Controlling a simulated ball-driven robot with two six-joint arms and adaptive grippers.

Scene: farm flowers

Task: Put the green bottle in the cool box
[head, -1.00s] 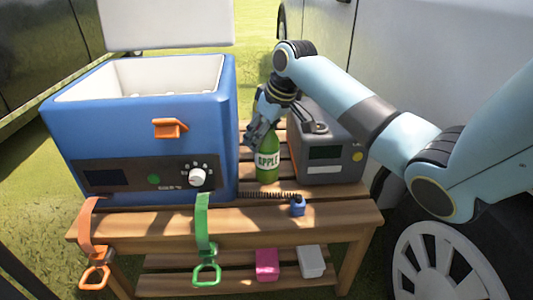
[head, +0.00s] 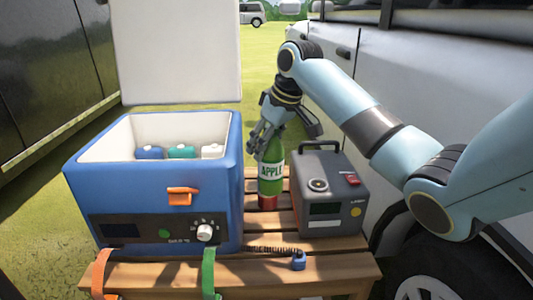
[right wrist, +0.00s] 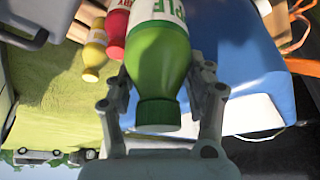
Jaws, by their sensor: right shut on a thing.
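The green bottle (head: 271,172) with a white APPLE label is held upright at the right of the cool box, seemingly a little above the slatted table. My right gripper (head: 268,142) is shut on its upper part. In the right wrist view the bottle (right wrist: 158,75) sits between the two fingers, its dark green cap towards me. The blue cool box (head: 160,195) stands on the left with its white lid (head: 180,50) up. Its white inside is open to view. My left gripper is not in view.
Inside the cool box are a blue (head: 149,152), a teal (head: 181,151) and a white thing (head: 212,151). A grey device (head: 335,185) with a handle stands close right of the bottle. A red bottle (right wrist: 117,33) and a yellow bottle (right wrist: 95,50) are near the green one.

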